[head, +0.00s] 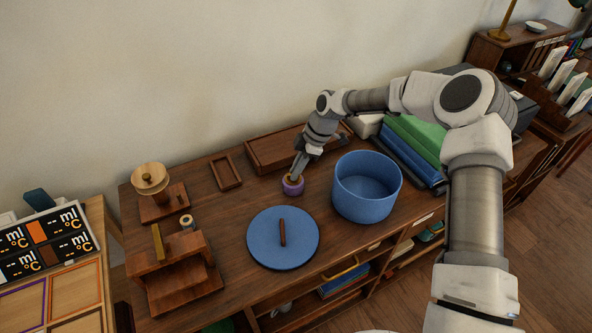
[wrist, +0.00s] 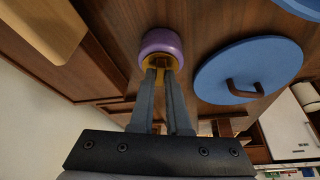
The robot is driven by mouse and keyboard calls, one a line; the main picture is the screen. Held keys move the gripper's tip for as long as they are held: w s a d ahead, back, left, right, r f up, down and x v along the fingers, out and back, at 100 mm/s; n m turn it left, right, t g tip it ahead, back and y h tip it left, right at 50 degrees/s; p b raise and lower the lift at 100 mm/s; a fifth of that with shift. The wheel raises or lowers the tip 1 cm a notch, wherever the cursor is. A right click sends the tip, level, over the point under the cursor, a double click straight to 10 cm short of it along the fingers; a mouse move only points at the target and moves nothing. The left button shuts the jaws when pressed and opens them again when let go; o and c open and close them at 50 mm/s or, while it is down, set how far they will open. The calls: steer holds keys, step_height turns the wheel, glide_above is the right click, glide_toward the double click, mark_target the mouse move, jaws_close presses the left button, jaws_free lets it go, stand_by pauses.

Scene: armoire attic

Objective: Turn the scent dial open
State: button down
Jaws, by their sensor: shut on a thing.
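The scent dial looks to be the small round purple piece with a yellow-gold top (head: 293,186), standing on the wooden cabinet top near the middle. It also shows in the wrist view as a purple ring (wrist: 160,42) with a gold part in front of it. My gripper (head: 294,177) reaches down to it from above. In the wrist view my gripper's fingers (wrist: 161,75) are closed on the gold part. The fingertips hide some of the gold part, and I cannot tell how far the dial is turned.
A blue round pot (head: 350,207) stands to the right of the dial. A blue lid (head: 262,240) with a brown handle lies in front. A wooden box (head: 262,153) is behind. A small empty wooden tray (head: 225,174) and wooden stands (head: 175,290) are to the left.

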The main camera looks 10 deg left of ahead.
steer(key=shift+n, duration=0.4)
steer(key=shift+s, duration=0.1)
stand_by(1.0)
steer(key=c, duration=0.9)
jaws_free()
steer(key=v, duration=0.5)
steer(key=p+v, duration=0.1)
steer(key=v, duration=1.1)
steer(key=shift+w+a+r, duration=0.1)
steer(key=shift+w+r, duration=0.15)
steer(key=shift+w, duration=0.1)
steer(key=shift+o, duration=0.3)
